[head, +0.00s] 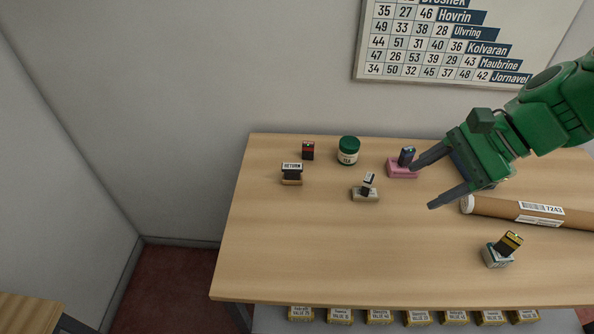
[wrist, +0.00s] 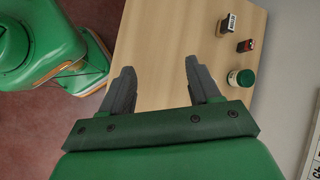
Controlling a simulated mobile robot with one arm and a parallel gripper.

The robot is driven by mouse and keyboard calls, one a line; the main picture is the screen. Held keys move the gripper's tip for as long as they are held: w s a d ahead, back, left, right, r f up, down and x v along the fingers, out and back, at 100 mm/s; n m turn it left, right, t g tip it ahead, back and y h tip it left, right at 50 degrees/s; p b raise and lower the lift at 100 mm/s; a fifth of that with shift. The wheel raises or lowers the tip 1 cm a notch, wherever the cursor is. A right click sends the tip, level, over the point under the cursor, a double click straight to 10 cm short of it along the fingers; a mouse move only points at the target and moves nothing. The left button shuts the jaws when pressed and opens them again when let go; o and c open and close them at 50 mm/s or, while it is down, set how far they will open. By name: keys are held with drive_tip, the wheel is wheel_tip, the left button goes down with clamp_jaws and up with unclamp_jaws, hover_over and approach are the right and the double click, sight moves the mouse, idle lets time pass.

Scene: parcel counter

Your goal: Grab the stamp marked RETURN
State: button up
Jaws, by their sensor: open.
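The stamp marked RETURN (head: 292,173) stands at the left of the counter in the head view, with a white label on top, a dark body and a tan base. A stamp with a white label, which looks like the same one, shows at the top of the wrist view (wrist: 227,25). My gripper (head: 422,184) is open and empty above the counter, well to the right of the RETURN stamp in the head view. Its fingers (wrist: 164,82) point toward the upper part of the wrist view, apart from any stamp.
Near the RETURN stamp are a black-and-red item (head: 308,151), a green-lidded jar (head: 348,151) and a grey-white stamp (head: 367,188). A pink block with a dark stamp (head: 403,168), a cardboard tube (head: 490,208) and a yellow-black stamp (head: 502,249) lie right. The counter's (head: 300,245) front left is clear.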

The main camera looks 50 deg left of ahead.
drive_tip(key=w+a+f+m+g+y, duration=0.1)
drive_tip(key=a+m+g+y, duration=0.15)
drive_tip(key=a, duration=1.25)
drive_tip(key=w+a+f+m+g+y, duration=0.1)
drive_tip(key=w+a+f+m+g, duration=0.15)
drive_tip(key=a, duration=1.25)
approach(286, 172)
drive_tip(key=shift+s+a+f, duration=0.2)
drive_tip(key=shift+a+f, duration=0.35)
drive_tip(key=shift+s+a+f, duration=0.2)
drive_tip(key=shift+a+f, duration=0.3)
drive_tip(key=shift+s+a+f, duration=0.1)
drive_tip(key=shift+f, duration=0.1)
drive_tip(key=shift+x, duration=3.8)
drive_tip(key=shift+a, duration=0.15)
drive_tip(key=c, duration=1.1)
